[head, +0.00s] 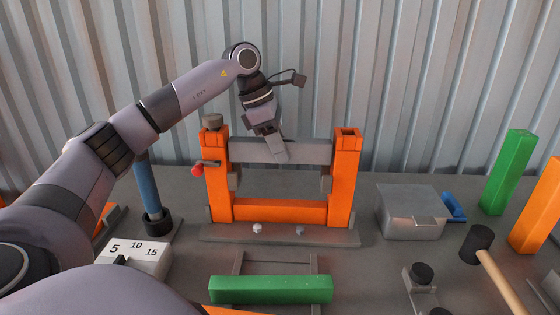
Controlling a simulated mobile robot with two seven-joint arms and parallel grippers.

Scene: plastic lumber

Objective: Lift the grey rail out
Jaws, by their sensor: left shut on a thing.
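The grey rail (311,152) lies level across the upper part of an orange frame, between the left post (217,178) and the right post (343,180). My left gripper (278,150) reaches it from above and is shut on it, near the middle of its length. The far finger and the exact contact are partly hidden. I cannot tell whether the rail still rests in the posts. An orange lower rail (280,211) spans the bottom of the frame. My right gripper is out of view.
A red-knobbed lever (198,170) sticks out by the left post. A green bar (270,290) lies in front. A grey metal box (411,212), a mallet (478,245) and upright green lumber (509,172) stand right. A blue post (148,190) stands left. Corrugated metal wall (400,80) closes the back.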

